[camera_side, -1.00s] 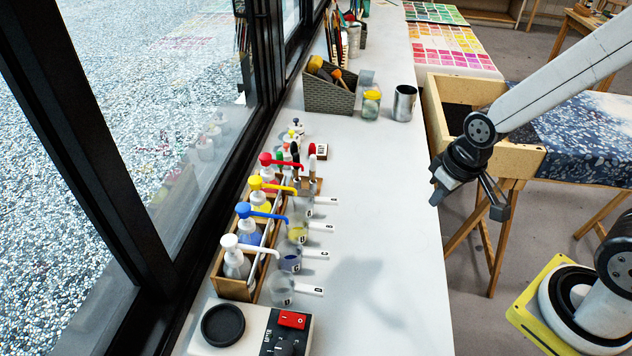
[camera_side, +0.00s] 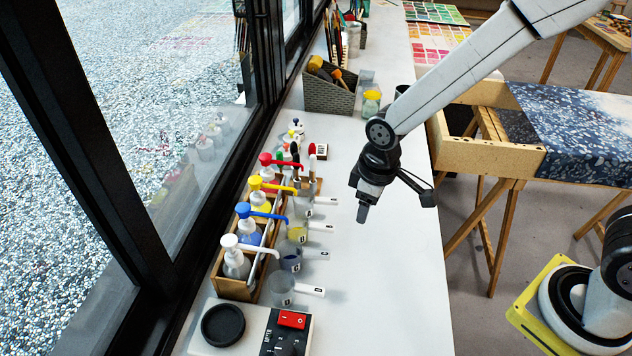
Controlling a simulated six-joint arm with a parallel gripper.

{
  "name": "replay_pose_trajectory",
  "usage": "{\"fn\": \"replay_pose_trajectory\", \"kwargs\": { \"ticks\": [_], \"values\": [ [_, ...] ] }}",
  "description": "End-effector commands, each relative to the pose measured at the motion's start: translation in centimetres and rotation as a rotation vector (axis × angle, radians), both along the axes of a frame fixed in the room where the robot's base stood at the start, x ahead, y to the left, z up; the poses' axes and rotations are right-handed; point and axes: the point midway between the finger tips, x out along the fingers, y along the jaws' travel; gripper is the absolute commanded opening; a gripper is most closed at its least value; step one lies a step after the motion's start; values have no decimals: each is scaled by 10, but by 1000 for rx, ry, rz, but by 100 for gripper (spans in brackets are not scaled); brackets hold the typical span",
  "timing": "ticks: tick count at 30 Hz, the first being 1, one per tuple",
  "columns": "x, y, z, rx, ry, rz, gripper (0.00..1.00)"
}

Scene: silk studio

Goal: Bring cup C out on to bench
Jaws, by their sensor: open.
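Several clear cups with flat white handles stand in a row in front of the pump bottles. The top cup (camera_side: 303,206) looks greyish, the one below (camera_side: 297,232) holds yellow, the third (camera_side: 290,258) holds blue, and the lowest (camera_side: 281,289) looks clear. The small letters on the handles are too small to read surely, so I cannot tell which is cup C. My gripper (camera_side: 395,206) is open and empty. It hangs above the right side of the white bench (camera_side: 385,290), to the right of the cup handles and apart from them.
A wooden rack (camera_side: 236,290) of pump bottles stands left of the cups. A device with a black disc (camera_side: 222,326) sits at the front. A woven basket (camera_side: 328,95) and a yellow-topped jar (camera_side: 371,103) stand farther back. The bench right of the handles is clear.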

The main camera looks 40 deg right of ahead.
Motion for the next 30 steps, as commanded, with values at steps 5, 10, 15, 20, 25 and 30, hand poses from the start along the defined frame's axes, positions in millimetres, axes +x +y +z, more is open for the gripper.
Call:
{"fn": "replay_pose_trajectory", "kwargs": {
  "ticks": [5, 10, 15, 20, 25, 30],
  "values": [
    [16, 50, -20, -22, 49, 183, 59],
    [22, 81, -34, -36, 78, 298, 59],
    [24, 93, -39, -42, 88, 342, 59],
    [24, 94, -40, -42, 88, 345, 59],
    [24, 94, -42, -42, 88, 343, 59],
    [24, 94, -49, -42, 89, 343, 59]
  ]
}}
